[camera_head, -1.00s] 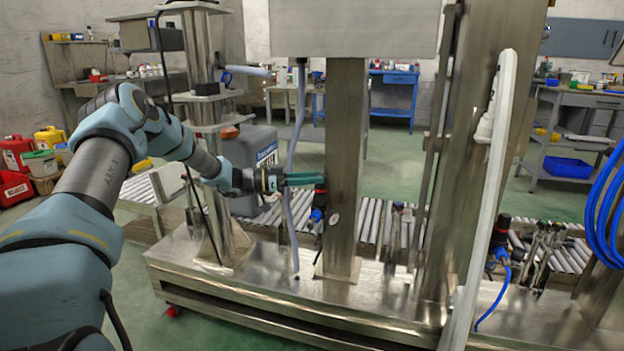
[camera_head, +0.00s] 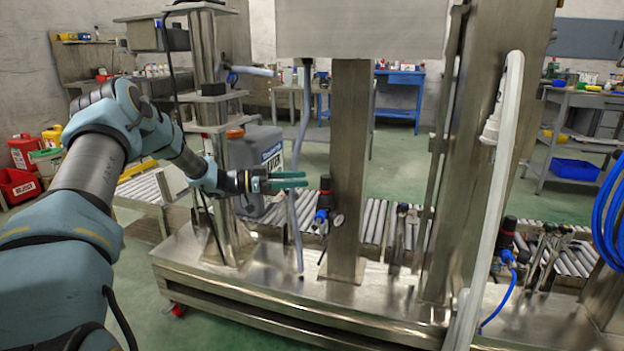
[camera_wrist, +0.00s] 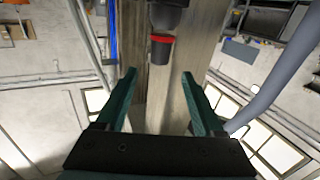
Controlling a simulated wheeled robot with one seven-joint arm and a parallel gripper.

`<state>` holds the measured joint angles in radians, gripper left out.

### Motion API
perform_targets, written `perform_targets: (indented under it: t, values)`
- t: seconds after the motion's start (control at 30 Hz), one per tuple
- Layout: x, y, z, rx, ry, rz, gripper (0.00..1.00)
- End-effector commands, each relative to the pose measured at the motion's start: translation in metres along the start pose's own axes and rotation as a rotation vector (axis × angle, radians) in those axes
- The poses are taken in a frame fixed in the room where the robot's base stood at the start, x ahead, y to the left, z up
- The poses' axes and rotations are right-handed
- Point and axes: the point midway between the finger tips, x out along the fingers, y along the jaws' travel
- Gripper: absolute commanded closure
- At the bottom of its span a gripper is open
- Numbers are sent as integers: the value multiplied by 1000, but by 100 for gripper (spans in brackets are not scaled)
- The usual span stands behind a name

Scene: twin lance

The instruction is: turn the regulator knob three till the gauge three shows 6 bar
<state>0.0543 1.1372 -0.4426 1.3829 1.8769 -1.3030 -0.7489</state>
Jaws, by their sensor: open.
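A regulator with a black knob (camera_head: 325,184) and a blue lower body is mounted on the left side of the middle steel post. In the wrist view the knob (camera_wrist: 161,52) is dark with a red ring, just beyond the fingertips. My gripper (camera_head: 306,180) is open, with teal fingers pointing right. Its tips are a short gap left of the knob, with nothing between them. The wrist view shows the fingers (camera_wrist: 159,74) spread wide.
The steel post (camera_head: 348,160) stands right behind the knob. A grey hose (camera_head: 300,150) hangs near my fingers. Another regulator (camera_head: 508,228) with a blue hose is at the right, past a wide steel column (camera_head: 480,150). A roller conveyor (camera_head: 375,225) runs behind.

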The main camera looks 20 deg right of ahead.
Motion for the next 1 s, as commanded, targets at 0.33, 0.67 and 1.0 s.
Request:
perform_targets:
  t: [0.33, 0.67, 1.0]
  values:
    - [-47, 0, 0, 0, 0, 0, 30]
    - [-50, 0, 0, 0, 0, 0, 30]
    - [-50, -16, -15, 15, -38, -127, 30]
